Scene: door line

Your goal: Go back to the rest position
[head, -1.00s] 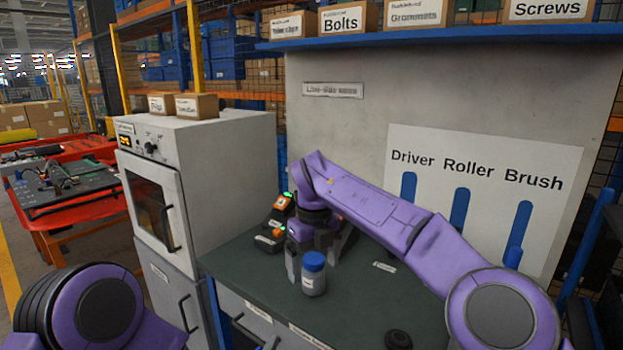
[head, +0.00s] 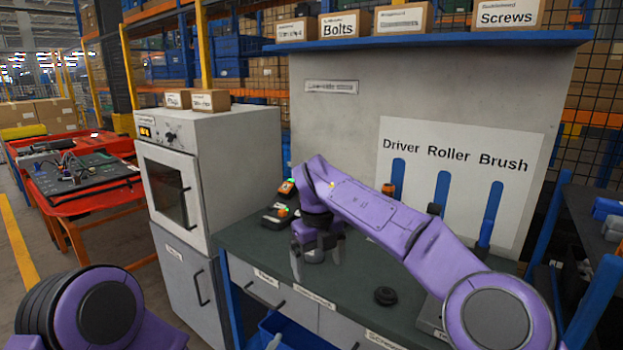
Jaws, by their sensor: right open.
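My right arm reaches in from the lower right over the green-topped workbench (head: 345,292). My right gripper (head: 317,270) points down over the bench, with its two fingers apart. A small pale object (head: 315,256) shows between and behind the fingers, mostly hidden; I cannot tell whether it is the blue-lidded jar seen earlier. My left gripper is out of view; only a purple part of my left arm shows at lower left.
A grey oven cabinet (head: 235,165) stands left of the bench. Dark devices with orange parts (head: 280,212) lie near the gripper. A black round piece (head: 385,296) lies toward the front. A panel (head: 455,160) stands behind. A red cart (head: 95,210) is far left.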

